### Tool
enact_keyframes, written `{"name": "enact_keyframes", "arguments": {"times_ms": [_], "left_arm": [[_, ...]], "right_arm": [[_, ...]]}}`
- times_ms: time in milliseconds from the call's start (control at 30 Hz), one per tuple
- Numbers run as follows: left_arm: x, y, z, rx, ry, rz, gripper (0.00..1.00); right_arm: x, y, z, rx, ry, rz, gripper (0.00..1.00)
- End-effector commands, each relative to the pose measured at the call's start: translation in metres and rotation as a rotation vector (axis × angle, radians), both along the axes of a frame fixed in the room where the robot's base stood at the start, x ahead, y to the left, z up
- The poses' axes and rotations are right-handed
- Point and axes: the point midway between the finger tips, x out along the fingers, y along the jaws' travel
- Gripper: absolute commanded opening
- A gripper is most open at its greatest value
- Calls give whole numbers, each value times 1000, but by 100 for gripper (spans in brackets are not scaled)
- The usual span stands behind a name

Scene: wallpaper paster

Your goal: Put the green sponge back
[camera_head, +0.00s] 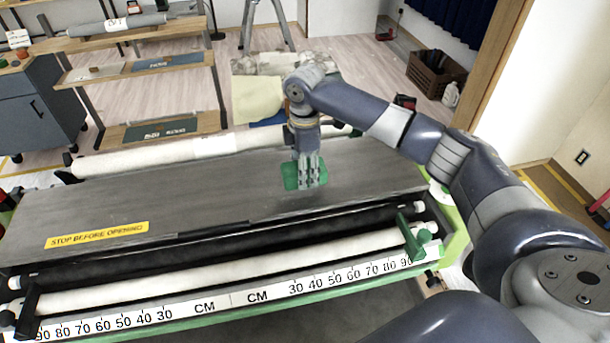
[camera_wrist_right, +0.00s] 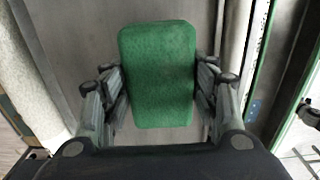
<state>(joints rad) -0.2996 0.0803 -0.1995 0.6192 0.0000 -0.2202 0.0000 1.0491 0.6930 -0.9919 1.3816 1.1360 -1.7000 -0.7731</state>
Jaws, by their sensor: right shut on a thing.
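The green sponge (camera_head: 291,177) is a small block with rounded corners. It is over the grey top of the pasting machine (camera_head: 120,204). My right gripper (camera_head: 311,181) points down and is shut on the sponge. In the right wrist view the sponge (camera_wrist_right: 158,75) sits between the two fingers of my right gripper (camera_wrist_right: 160,92), gripped at its long sides. I cannot tell whether the sponge touches the grey top or hangs a little above it. My left gripper is not in view.
A white roll (camera_head: 150,159) lies along the machine's far edge. The front has rollers and a CM scale (camera_head: 220,304). A green clamp (camera_head: 419,238) stands at the right end. Shelves (camera_head: 139,62) stand behind at left. The grey top left of my gripper is clear.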

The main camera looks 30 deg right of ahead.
Motion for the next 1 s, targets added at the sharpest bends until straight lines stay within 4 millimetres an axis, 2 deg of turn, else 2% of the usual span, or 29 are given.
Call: {"name": "enact_keyframes", "arguments": {"times_ms": [33,200,700,733,800,1000], "left_arm": [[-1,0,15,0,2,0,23],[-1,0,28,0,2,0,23],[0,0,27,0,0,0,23],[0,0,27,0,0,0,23],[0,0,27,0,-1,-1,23],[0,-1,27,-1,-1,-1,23]], "right_arm": [[-3,1,-4,-1,8,0,29],[-3,1,-23,0,6,2,29],[-3,1,-35,-1,4,2,29],[-3,1,-34,0,4,2,61],[-3,1,-34,-1,4,2,74],[-3,1,-34,-1,3,2,74]]}}
